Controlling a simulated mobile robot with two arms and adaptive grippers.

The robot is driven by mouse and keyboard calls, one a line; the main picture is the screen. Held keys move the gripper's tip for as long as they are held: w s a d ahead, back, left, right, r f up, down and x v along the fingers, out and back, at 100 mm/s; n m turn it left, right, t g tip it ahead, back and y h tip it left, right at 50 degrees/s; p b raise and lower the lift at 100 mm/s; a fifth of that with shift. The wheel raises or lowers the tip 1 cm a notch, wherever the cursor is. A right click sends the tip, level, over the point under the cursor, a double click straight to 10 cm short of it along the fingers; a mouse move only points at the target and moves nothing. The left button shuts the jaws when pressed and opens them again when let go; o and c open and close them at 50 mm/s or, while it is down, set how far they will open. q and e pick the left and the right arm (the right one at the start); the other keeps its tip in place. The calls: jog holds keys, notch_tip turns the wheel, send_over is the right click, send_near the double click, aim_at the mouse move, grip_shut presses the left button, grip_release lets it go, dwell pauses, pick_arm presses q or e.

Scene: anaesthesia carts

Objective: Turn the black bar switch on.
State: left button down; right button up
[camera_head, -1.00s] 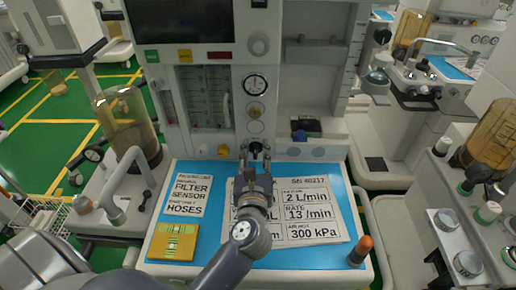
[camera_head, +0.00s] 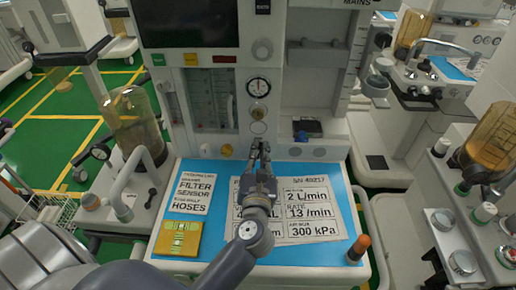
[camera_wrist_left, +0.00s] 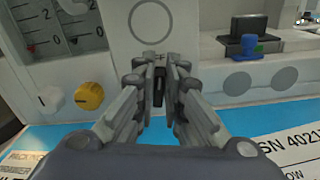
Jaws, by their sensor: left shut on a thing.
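The black bar switch (camera_wrist_left: 159,86) stands upright on the pale front panel of the cart. In the left wrist view it sits between the two fingers of my left gripper (camera_wrist_left: 160,80), which are closed around it. I cannot tell the bar's exact angle in the head view. My right gripper is not in view.
Below is a blue worktop (camera_head: 345,200) with printed sheets and a yellow board (camera_head: 178,238). An orange-capped item (camera_head: 360,247) stands at the front right.

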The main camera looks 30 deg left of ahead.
pick_arm(q)
jog(key=m+p, duration=0.1)
jog(key=m, duration=0.1)
jog(key=m+p, duration=0.1)
jog(key=p, duration=0.1)
jog(key=shift+w+d+r+m, duration=0.1)
jog(key=shift+w+d+m, duration=0.05)
jog(key=shift+d+m, duration=0.2)
jog(key=m+p, duration=0.1)
jog(key=m, duration=0.1)
jog(key=m+p, duration=0.1)
jog(key=p, duration=0.1)
jog(key=shift+w+d+f+m, duration=0.1)
jog(key=shift+d+f+m, duration=0.1)
jog(key=shift+m, duration=0.15)
jog(key=m+p, duration=0.2)
jog(key=shift+f+m, duration=0.25)
jog(key=shift+m, duration=0.05)
jog(key=m+p, duration=0.1)
jog(key=m, duration=0.1)
jog(key=m+p, duration=0.1)
jog(key=m, duration=0.1)
jog(key=shift+w+d+f+p, duration=0.15)
jog(key=shift+f+p, duration=0.2)
jog(key=shift+p, duration=0.05)
jog(key=shift+f+m+p, duration=0.2)
jog(key=shift+m+p, duration=0.2)
jog(key=shift+m, duration=0.4)
